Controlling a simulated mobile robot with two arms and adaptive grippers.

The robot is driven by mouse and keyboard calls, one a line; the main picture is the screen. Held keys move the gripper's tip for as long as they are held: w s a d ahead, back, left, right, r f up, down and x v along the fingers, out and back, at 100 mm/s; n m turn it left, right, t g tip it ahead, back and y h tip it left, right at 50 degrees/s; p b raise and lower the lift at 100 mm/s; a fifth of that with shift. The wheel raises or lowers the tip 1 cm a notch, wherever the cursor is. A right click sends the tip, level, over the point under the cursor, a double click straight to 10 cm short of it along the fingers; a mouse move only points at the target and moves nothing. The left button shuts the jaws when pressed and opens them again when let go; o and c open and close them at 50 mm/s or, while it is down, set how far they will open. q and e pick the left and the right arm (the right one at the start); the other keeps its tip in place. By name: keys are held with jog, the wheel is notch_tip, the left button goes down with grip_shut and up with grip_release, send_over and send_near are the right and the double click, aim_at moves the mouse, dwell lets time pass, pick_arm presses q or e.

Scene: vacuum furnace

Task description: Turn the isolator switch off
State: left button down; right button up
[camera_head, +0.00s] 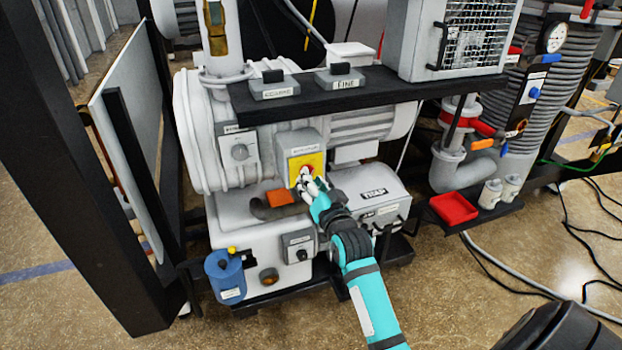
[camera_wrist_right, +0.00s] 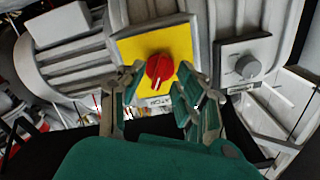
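The isolator switch is a red rotary knob (camera_wrist_right: 160,71) on a yellow plate (camera_wrist_right: 185,45). In the head view the yellow plate (camera_head: 312,159) is on the front of the pump body, and the red knob (camera_head: 306,170) is partly hidden by my right gripper (camera_head: 307,181). In the right wrist view the right gripper (camera_wrist_right: 157,82) is open, with one finger on each side of the knob. Gaps show between the fingers and the knob, and the knob's handle looks nearly upright in that view. My left gripper is not in view.
A grey box with a round knob (camera_head: 240,152) is left of the yellow plate; another switch box (camera_head: 299,246) is below. A black shelf (camera_head: 330,92) with labelled boxes overhangs the area. A red tray (camera_head: 453,208) and a blue container (camera_head: 225,277) are nearby.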

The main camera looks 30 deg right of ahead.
jog(key=shift+w+d, duration=0.1)
jog(key=shift+w, duration=0.45)
grip_shut()
